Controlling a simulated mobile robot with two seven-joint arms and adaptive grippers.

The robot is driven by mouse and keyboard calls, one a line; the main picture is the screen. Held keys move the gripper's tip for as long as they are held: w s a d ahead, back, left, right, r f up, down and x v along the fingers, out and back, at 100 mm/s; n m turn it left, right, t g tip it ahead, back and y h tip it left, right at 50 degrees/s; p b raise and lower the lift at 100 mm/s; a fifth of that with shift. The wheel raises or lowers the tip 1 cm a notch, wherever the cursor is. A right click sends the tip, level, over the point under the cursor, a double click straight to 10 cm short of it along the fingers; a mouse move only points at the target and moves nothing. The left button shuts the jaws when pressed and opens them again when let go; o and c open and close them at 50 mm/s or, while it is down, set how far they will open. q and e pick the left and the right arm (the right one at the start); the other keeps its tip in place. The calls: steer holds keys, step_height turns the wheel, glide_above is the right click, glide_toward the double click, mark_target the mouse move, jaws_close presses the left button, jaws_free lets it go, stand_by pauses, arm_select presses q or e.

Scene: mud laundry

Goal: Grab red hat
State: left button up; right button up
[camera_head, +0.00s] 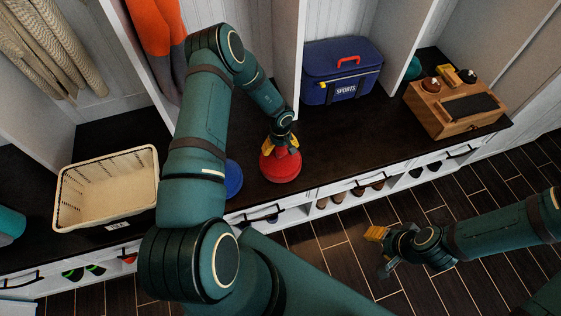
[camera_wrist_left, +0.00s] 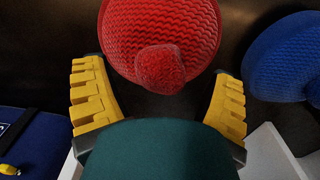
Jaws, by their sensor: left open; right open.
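The red hat (camera_head: 280,166) is a knitted cap with a pompom, lying on the dark bench top. In the left wrist view the red hat (camera_wrist_left: 165,35) is at the top centre, its pompom pointing toward my gripper. My left gripper (camera_head: 282,144) is over the hat in the head view. In the wrist view the yellow fingers of my left gripper (camera_wrist_left: 158,98) are spread apart, with the pompom ahead of and between them. Whether they touch the hat I cannot tell. My right gripper (camera_head: 378,250) is open and empty above the floor at the right.
A blue knitted hat (camera_head: 234,180) lies just beside the red one, partly behind my left arm. A blue sports bag (camera_head: 342,75) and a wooden box (camera_head: 455,105) stand further right on the bench. A beige basket (camera_head: 108,190) is at the left. Cubby dividers rise behind.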

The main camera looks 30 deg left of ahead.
arm_select(q)
steer(key=shift+f, duration=0.35)
steer(key=c, duration=1.4)
steer(key=shift+r, duration=0.1)
